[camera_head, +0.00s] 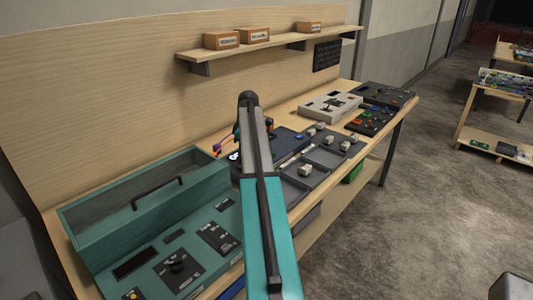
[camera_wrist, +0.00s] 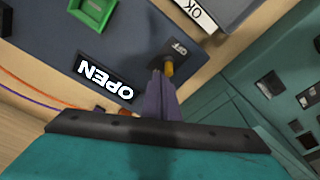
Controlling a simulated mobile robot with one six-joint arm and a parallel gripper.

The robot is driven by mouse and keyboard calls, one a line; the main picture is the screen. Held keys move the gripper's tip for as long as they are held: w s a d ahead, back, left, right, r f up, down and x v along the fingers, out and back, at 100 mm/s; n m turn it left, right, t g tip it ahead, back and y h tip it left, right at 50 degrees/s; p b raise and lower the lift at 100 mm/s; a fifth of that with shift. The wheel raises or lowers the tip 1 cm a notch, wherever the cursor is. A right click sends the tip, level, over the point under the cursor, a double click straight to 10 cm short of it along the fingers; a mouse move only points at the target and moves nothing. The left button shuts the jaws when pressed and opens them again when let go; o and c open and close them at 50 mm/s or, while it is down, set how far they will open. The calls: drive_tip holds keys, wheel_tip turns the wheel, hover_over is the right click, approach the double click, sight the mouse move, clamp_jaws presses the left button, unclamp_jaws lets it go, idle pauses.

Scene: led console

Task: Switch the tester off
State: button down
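The tester is a dark blue-grey panel (camera_wrist: 120,40) in the wrist view. Its display (camera_wrist: 105,79) shows OPEN, upside down in this view. A small brass-yellow switch lever (camera_wrist: 168,69) stands by the OFF label (camera_wrist: 180,49). My gripper (camera_wrist: 162,76) has its narrow purple fingers close together, with the tips right at the lever. I cannot tell whether they touch it. In the head view the tester (camera_head: 287,141) is partly hidden behind my arm, and my fingertips are hidden there.
A teal console (camera_head: 150,240) with a handled clear-sided cover stands at the left. Grey trays (camera_head: 325,157) with small parts lie right of my arm. A white device (camera_head: 331,106) and dark panels stand farther back. Orange and purple wires (camera_wrist: 30,107) run beside the tester.

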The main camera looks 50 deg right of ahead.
drive_tip(key=shift+s, duration=0.2)
idle(0.3)
wheel_tip(320, 180, up, 7)
drive_tip(key=p, duration=0.4)
drive_tip(key=shift+w, duration=0.45)
idle(0.3)
drive_tip(key=shift+s, duration=0.1)
idle(0.5)
